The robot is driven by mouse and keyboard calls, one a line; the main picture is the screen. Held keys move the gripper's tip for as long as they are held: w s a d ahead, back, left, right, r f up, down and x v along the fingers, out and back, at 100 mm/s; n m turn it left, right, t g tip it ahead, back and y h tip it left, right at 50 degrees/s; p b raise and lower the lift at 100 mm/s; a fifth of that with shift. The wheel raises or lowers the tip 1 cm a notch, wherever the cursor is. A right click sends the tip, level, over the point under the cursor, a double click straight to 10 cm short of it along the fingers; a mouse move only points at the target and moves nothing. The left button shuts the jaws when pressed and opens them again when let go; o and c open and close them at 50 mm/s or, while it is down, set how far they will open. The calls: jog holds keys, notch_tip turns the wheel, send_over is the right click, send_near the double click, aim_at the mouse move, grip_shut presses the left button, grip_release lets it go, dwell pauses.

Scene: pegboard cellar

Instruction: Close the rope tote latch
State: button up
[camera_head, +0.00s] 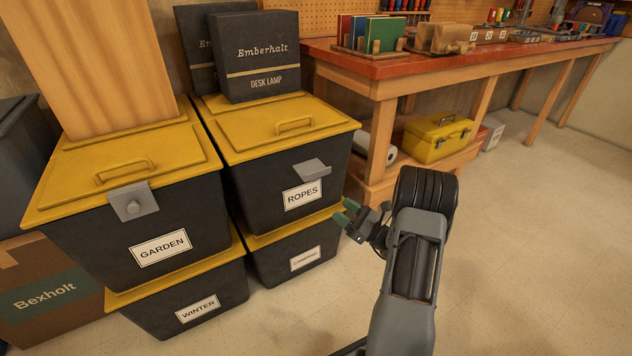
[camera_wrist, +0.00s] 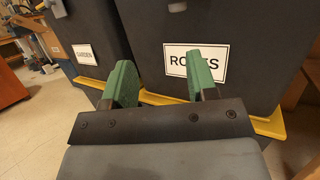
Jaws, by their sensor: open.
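The rope tote (camera_head: 258,190) is a black bin with a yellow lid and a white ROPES label (camera_head: 302,195). In the wrist view, a small grey piece at the top edge (camera_wrist: 177,6) looks like part of the latch. My gripper (camera_head: 347,214) is open and empty, with green fingertips, to the right of and below the latch. In the wrist view its fingers (camera_wrist: 160,68) are spread in front of the tote's front face, below the latch, with the right finger partly covering the label (camera_wrist: 212,62).
The garden tote (camera_head: 110,235) stands left, its grey latch (camera_head: 133,203) hanging down. Another tote (camera_head: 295,262) is underneath. The workbench (camera_head: 385,84) stands behind to the right; the floor at right is clear.

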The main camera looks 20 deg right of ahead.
aim_at(311, 170)
jog(key=w+a+r+b, duration=0.1)
jog(key=w+a+r, duration=0.1)
jog(key=w, duration=0.3)
jog(key=w+a+r+m+t+h+b, duration=0.1)
jog(key=w+a+r+b, duration=0.1)
jog(key=w, duration=0.4)
jog(key=shift+a+r+t, duration=0.15)
jog(key=shift+r+t, duration=0.15)
grip_shut()
jog(key=shift+h, duration=0.3)
